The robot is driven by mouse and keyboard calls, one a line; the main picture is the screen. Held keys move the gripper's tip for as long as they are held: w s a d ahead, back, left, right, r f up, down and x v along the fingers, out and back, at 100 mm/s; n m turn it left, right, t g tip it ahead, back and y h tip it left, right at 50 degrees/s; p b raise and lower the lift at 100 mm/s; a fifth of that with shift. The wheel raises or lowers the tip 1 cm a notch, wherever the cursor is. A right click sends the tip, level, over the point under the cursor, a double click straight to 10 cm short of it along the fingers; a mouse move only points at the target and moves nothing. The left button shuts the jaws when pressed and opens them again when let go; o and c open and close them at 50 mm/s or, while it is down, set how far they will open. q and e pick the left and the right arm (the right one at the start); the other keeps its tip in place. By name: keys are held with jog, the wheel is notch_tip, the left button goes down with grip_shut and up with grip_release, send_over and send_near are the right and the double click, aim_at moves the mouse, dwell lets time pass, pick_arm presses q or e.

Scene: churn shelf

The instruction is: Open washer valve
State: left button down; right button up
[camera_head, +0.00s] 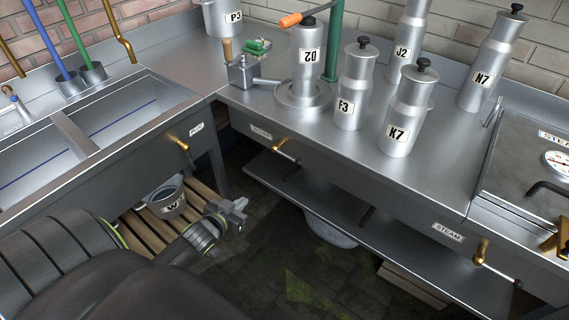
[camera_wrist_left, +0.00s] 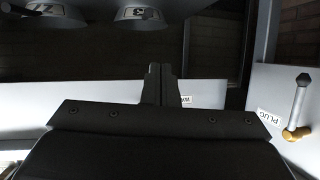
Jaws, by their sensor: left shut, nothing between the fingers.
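The washer valve (camera_head: 281,146) is a small brass fitting with a thin lever slanting down to the right. It sits on the front panel of the middle counter, beside a small white label (camera_head: 261,132) too small to read surely. My left gripper (camera_head: 240,203) is shut and empty, in the air below and left of the valve, apart from it. In the left wrist view the closed fingers (camera_wrist_left: 162,83) stand before a pale panel. Part of a label beginning with W (camera_wrist_left: 186,100) shows beside them; the washer valve cannot be made out there. My right gripper is not in view.
The plug valve (camera_head: 181,144) is on the sink front; it also shows in the wrist view (camera_wrist_left: 298,115). A steam valve (camera_head: 483,252) is at right. A lower shelf (camera_head: 330,215) juts out beneath the counter. A bucket (camera_head: 167,202) stands on slats. Several churns stand above.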

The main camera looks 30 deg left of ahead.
pick_arm(q)
jog(key=w+d+r+m+t+h+b, duration=0.1)
jog(key=d+r+t, duration=0.1)
jog(key=r, duration=0.6)
jog(key=w+d+r+t+h+b, duration=0.1)
jog(key=d+r, duration=0.3)
jog(key=r, duration=0.4)
jog(key=shift+w+m+t+h, duration=0.15)
jog(key=shift+m+t+h, duration=0.25)
jog(key=shift+t+h, duration=0.25)
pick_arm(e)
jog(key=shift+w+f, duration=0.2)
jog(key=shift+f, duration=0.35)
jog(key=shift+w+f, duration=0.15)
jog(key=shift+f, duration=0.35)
pick_arm(q)
jog(key=shift+w, duration=0.15)
